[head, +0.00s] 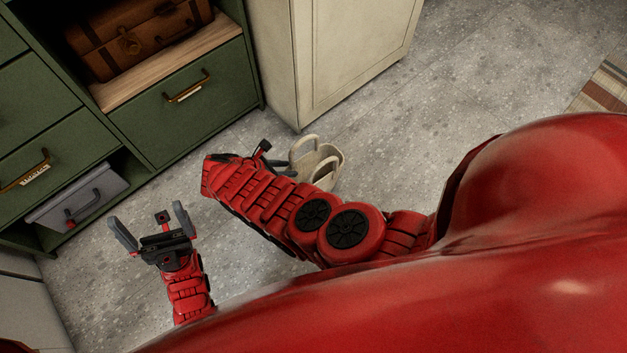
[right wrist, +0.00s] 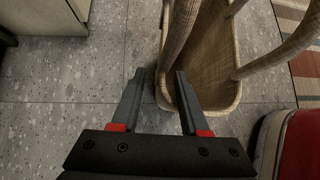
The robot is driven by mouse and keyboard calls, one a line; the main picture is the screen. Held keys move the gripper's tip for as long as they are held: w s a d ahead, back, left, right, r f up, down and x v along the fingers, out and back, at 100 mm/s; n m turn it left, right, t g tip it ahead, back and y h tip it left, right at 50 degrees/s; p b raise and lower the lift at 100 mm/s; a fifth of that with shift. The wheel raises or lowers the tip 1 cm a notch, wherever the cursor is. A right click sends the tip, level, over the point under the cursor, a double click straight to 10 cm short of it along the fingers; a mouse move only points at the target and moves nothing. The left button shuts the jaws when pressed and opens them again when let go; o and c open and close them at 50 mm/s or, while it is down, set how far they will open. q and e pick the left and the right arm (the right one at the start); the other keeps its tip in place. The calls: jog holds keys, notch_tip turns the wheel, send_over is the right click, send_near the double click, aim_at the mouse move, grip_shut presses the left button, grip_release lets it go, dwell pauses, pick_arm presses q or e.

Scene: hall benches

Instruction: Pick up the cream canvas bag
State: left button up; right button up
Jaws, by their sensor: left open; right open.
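The cream canvas bag (head: 327,163) stands open-topped on the floor in the head view, partly hidden behind my right arm. In the right wrist view the bag (right wrist: 218,75) is at the upper middle, with its two handles rising toward the camera. My right gripper (head: 284,168) is at the bag's left side. In the right wrist view the right gripper (right wrist: 159,75) is open, and the bag's left edge shows between its fingers. I cannot tell whether they touch it. My left gripper (head: 151,222) is open and empty, well left of the bag.
A green cabinet (head: 150,125) holds a brown suitcase (head: 140,35) on its wooden shelf and a grey box (head: 78,198) in a low opening. A cream cabinet (head: 355,50) stands just behind the bag. A striped rug (head: 605,88) lies at right. The floor between is clear.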

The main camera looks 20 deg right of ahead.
jog(key=b+x, duration=0.2)
jog(key=x, duration=0.3)
jog(key=shift+s+d, duration=0.1)
jog(key=shift+r, duration=0.1)
grip_shut()
dwell(1.1)
